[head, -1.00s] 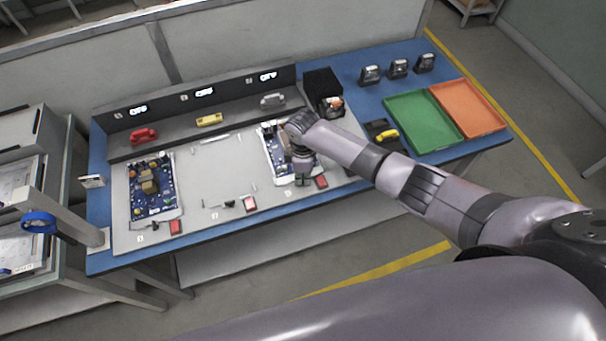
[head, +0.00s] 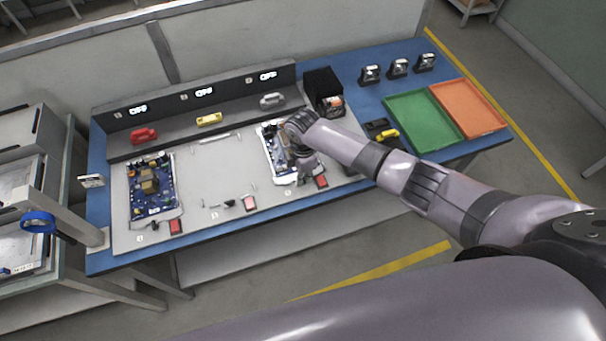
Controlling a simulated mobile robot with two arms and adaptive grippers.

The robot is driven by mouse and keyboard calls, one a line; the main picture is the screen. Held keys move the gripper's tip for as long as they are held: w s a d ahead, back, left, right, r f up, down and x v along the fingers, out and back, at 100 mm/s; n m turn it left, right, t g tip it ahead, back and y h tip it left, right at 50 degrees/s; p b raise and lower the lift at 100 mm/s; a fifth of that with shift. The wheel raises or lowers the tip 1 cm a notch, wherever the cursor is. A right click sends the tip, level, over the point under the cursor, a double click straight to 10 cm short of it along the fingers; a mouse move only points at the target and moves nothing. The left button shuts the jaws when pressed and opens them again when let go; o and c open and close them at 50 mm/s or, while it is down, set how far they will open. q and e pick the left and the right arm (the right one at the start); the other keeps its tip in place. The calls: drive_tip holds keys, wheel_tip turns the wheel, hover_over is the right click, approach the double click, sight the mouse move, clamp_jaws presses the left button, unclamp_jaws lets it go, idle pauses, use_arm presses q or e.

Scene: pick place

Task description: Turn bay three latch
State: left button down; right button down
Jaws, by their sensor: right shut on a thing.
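Bay three is the rightmost bay on the grey panel, with a blue circuit board (head: 272,148) in it. My right gripper (head: 303,179) points down at the front edge of this bay, between the board and a red button (head: 321,181). It is shut on the bay three latch, which is mostly hidden by the fingers. The latch's exact angle cannot be made out. My left gripper is not in view.
Bay one holds another board (head: 151,187); bay two (head: 215,170) is empty. Red, yellow and grey handled pieces sit on the shelf under displays reading OFF. A green tray (head: 422,119) and an orange tray (head: 467,107) lie at the right.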

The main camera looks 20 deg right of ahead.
drive_tip(key=c, duration=1.7)
unclamp_jaws()
wheel_tip(320, 180, up, 12)
drive_tip(key=shift+r, duration=0.1)
